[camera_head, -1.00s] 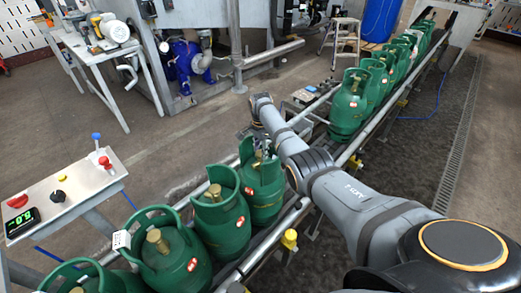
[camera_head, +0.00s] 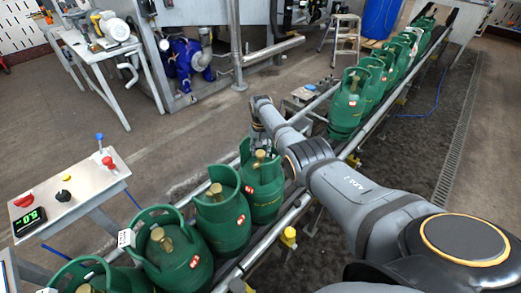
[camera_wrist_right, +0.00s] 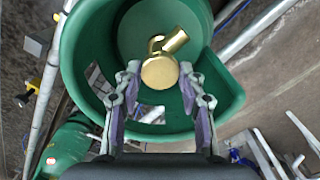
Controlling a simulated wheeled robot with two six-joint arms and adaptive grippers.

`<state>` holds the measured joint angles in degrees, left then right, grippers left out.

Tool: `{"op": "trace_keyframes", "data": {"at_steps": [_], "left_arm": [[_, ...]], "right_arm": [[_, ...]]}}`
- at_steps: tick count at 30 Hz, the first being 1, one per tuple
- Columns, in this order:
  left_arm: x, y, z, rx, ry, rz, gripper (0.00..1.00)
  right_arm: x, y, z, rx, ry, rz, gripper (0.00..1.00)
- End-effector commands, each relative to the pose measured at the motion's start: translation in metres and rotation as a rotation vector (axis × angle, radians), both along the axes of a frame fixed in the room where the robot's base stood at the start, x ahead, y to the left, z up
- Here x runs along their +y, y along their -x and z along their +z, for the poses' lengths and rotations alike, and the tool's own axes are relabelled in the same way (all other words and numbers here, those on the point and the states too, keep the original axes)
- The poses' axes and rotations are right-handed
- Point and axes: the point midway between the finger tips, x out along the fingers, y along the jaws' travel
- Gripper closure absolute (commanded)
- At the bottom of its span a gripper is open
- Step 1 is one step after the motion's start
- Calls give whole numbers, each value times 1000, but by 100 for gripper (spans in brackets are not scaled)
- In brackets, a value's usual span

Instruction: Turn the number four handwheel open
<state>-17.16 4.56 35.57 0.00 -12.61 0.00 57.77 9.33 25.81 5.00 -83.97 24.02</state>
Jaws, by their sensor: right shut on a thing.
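The handwheel, a round brass knob on a valve, shows in the right wrist view (camera_wrist_right: 158,73) inside the green collar (camera_wrist_right: 84,55) of a gas cylinder. The fingers of my right gripper (camera_wrist_right: 159,88) lie on either side of it and are shut on it. In the head view my right gripper (camera_head: 259,137) reaches down at the collar of a green cylinder (camera_head: 264,200), with brass (camera_head: 260,155) showing there. I cannot read a number four on it. My left gripper is not in view.
More green cylinders (camera_head: 222,225) stand close in a row on the conveyor, whose rail (camera_head: 285,222) runs beside them. Others (camera_head: 346,108) stand farther up the line. A control panel (camera_head: 75,185) with buttons, a lever and a green display is at the left.

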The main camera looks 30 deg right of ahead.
Motion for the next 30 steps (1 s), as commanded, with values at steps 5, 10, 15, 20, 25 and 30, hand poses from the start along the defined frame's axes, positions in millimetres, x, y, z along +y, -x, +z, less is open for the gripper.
{"op": "trace_keyframes", "data": {"at_steps": [5,10,15,20,25,30], "left_arm": [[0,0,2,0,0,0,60],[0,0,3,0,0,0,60],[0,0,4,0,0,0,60],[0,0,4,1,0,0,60],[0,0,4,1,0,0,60],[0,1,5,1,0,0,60]], "right_arm": [[0,0,1,0,0,165,92],[0,0,1,-1,0,326,92],[0,0,0,0,0,487,92],[0,0,0,0,0,637,92],[0,0,0,-1,0,783,92],[0,0,0,-1,0,904,92]]}}
